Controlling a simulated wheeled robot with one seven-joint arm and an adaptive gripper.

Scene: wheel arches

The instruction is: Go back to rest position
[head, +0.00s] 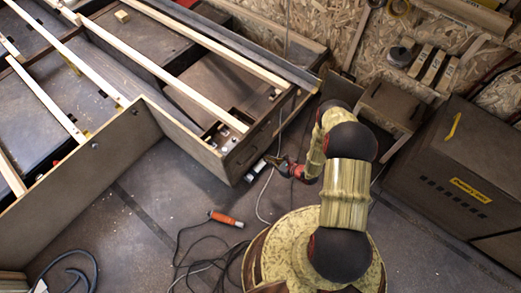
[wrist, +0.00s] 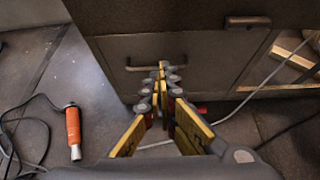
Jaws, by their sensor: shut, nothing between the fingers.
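My arm reaches out from its round, speckled base in the head view. My gripper (head: 272,160) is low, close to the end of the wooden frame structure (head: 243,158). In the wrist view my gripper (wrist: 163,68) is shut, with its yellow-edged fingers together and nothing between them. Behind the fingertips stands a dark panel (wrist: 110,65) with a bar handle. I cannot tell whether the fingertips touch it.
An orange-handled tool (head: 226,219) lies on the floor with dark cables around it; it also shows in the wrist view (wrist: 73,132). A dark cabinet (head: 455,180) stands to the right. Light wooden slats (head: 190,62) cross the structure.

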